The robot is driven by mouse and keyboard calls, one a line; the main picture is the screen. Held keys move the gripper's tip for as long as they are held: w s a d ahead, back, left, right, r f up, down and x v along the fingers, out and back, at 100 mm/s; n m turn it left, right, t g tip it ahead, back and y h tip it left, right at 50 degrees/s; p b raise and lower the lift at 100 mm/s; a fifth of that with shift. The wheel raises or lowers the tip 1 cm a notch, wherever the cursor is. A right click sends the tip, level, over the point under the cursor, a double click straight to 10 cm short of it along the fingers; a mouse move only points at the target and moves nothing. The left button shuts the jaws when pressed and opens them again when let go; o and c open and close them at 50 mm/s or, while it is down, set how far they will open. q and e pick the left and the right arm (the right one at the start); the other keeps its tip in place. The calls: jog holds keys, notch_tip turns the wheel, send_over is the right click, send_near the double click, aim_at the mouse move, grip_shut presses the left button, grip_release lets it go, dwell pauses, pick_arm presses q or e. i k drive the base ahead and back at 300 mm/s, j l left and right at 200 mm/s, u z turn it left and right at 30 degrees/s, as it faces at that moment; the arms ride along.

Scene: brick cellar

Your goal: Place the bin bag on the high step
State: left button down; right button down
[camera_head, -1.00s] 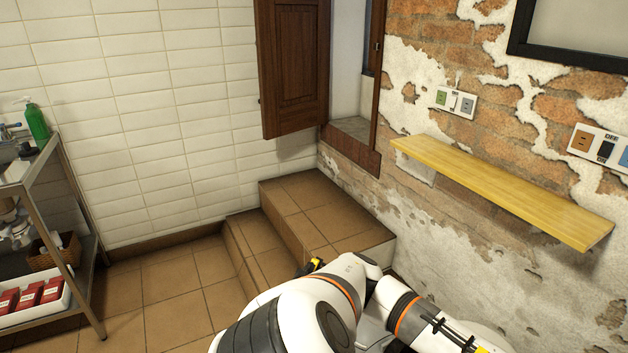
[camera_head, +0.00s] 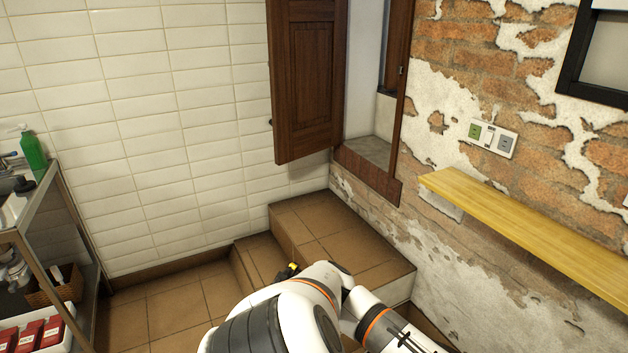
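The high step (camera_head: 352,239) is a brown tiled block in the corner, below the wooden shutter and against the brick wall. Its top is bare where it shows. A lower tiled step (camera_head: 262,255) adjoins it on the left. My arm covers the front of both steps. The bin bag is not visible in this view. One of my white arms reaches in at the bottom middle, with a small black and yellow part showing beyond it. No gripper fingers can be made out, so neither gripper's hold can be seen.
A yellow wooden shelf (camera_head: 540,235) juts from the brick wall at right. A dark wooden shutter (camera_head: 305,80) hangs open above the high step. A metal rack (camera_head: 75,215) with a green bottle (camera_head: 32,150) stands at left. Tiled floor (camera_head: 180,310) between is clear.

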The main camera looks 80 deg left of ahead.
aim_at(326, 247)
jog(key=k+j+u, duration=0.2)
jog(key=j, duration=1.9)
jog(key=j+u, duration=0.15)
jog(key=j, duration=1.9)
